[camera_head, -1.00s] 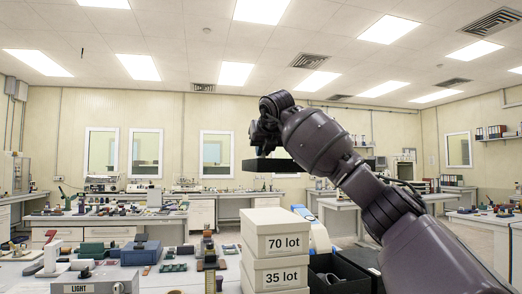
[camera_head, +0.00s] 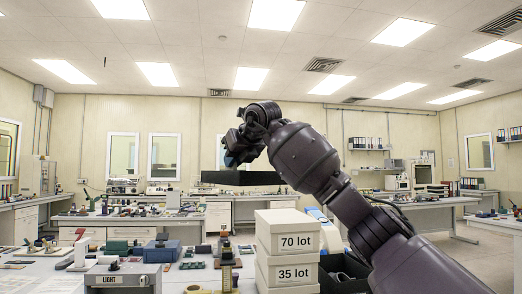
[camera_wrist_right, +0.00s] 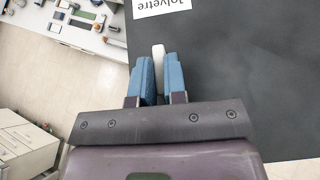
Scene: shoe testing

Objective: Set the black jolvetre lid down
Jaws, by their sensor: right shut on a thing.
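My right gripper (camera_head: 236,157) is shut on the black Jolvetre lid (camera_head: 243,178), holding it in the air above the level of the near worktop, left of the white box stack. In the right wrist view, the blue fingertips (camera_wrist_right: 160,78) pinch a small pale tab at the lid's edge. The lid (camera_wrist_right: 235,65) spreads out to the right there as a flat dark sheet with a white "Jolvetre" label (camera_wrist_right: 162,6). In the head view the lid shows nearly edge-on and looks about level. My left gripper is not in view.
White boxes marked "70 lot" (camera_head: 296,241) and "35 lot" (camera_head: 293,273) stand stacked on the near worktop. An open black box (camera_head: 338,278) stands right of them, partly behind my arm. Left are a grey "LIGHT" device (camera_head: 122,279), a blue case (camera_head: 162,251) and small parts.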

